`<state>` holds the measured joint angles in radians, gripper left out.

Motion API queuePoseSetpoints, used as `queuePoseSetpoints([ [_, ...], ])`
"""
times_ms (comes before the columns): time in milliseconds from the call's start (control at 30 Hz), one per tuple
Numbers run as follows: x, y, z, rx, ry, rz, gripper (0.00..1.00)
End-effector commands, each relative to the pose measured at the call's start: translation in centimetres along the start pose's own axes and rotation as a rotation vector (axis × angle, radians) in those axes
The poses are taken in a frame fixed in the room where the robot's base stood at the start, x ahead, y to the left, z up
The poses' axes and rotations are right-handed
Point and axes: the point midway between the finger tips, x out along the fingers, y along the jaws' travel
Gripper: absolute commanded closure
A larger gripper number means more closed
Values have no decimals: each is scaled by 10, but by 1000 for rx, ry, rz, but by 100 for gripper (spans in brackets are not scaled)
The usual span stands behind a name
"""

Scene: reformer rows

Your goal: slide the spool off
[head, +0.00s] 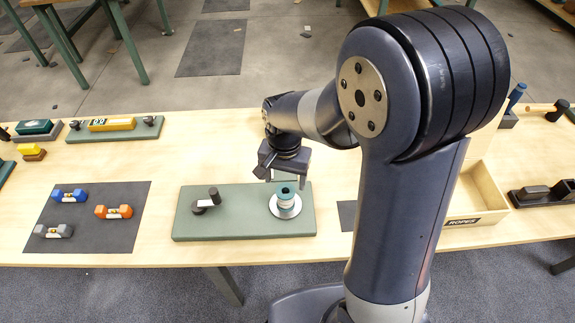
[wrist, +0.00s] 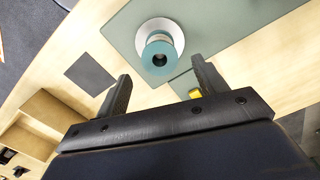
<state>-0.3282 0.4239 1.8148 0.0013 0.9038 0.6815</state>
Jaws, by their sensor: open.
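The teal spool (head: 286,194) stands upright on a pale round flange at the right end of a green board (head: 243,225). In the wrist view the spool (wrist: 160,56) shows from above, with a dark hole in its top. My gripper (head: 286,178) is above the spool in the head view. In the wrist view my gripper (wrist: 160,75) is open, with its fingers apart and the spool beyond and between the fingertips, not clasped. A dark crank handle (head: 208,200) sits on the left part of the same board. Whether a peg runs through the spool is unclear.
A dark mat (head: 92,240) with several small weights lies to the left. A wooden box labelled ROPES (head: 478,215) stands to the right behind my arm. A small dark square (head: 347,213) lies right of the board. A yellow block on a green holder (head: 112,124) is at the back left.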

Motion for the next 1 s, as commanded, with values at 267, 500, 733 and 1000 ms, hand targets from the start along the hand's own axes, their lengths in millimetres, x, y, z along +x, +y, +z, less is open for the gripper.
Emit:
queuePoseSetpoints([
  [267,52,1,0,-1,-3,4,33],
  [500,75,1,0,-1,0,1,33],
  [733,80,1,0,-1,1,0,33],
  [1000,79,1,0,-1,1,0,43],
])
